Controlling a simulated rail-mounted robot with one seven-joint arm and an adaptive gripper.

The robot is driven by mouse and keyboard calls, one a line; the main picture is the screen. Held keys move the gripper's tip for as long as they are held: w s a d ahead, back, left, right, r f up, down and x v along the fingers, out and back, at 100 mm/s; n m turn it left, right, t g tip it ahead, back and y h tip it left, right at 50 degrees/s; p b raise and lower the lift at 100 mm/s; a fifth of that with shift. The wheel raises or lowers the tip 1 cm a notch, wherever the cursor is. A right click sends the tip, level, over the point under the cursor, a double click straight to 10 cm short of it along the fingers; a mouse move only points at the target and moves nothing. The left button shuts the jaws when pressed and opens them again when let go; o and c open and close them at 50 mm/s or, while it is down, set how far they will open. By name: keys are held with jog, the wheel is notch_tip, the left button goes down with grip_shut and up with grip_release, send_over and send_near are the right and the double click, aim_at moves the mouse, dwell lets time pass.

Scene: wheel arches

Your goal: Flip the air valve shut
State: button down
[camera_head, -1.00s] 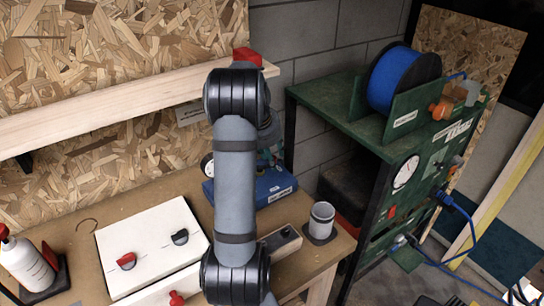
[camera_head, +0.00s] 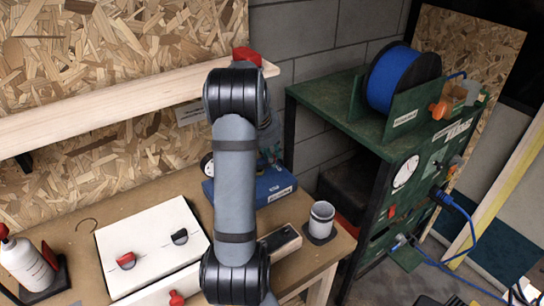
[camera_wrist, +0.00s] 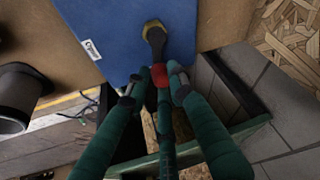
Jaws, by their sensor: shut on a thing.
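In the wrist view a dark lever (camera_wrist: 156,42) with a yellow-brown rounded end lies over the blue unit (camera_wrist: 115,25). A red part (camera_wrist: 159,76) shows at its near end, between my fingertips. I take this lever to be the air valve. My gripper (camera_wrist: 153,88), with green fingers, is shut around this red part. How the lever joins the unit is not clear. In the head view the blue unit (camera_head: 276,187) stands on the bench, partly behind my arm. My gripper and the lever are hidden there.
A grey cup (camera_head: 321,216) stands at the bench's right end, right of the blue unit. A white box (camera_head: 150,245) with two knobs and a spray bottle (camera_head: 27,265) are to the left. A green cabinet (camera_head: 345,112) with a blue reel (camera_head: 400,78) stands right.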

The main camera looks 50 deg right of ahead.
jog(key=n, duration=0.1)
jog(key=n+t, duration=0.1)
jog(key=shift+w+d+r+n, duration=0.1)
jog(key=shift+w+d+n, duration=0.2)
jog(key=shift+w+n, duration=0.1)
jog(key=shift+w, duration=0.1)
jog(key=c, duration=1.6)
grip_release()
jog(key=v, duration=1.2)
jog(key=shift+d, duration=0.2)
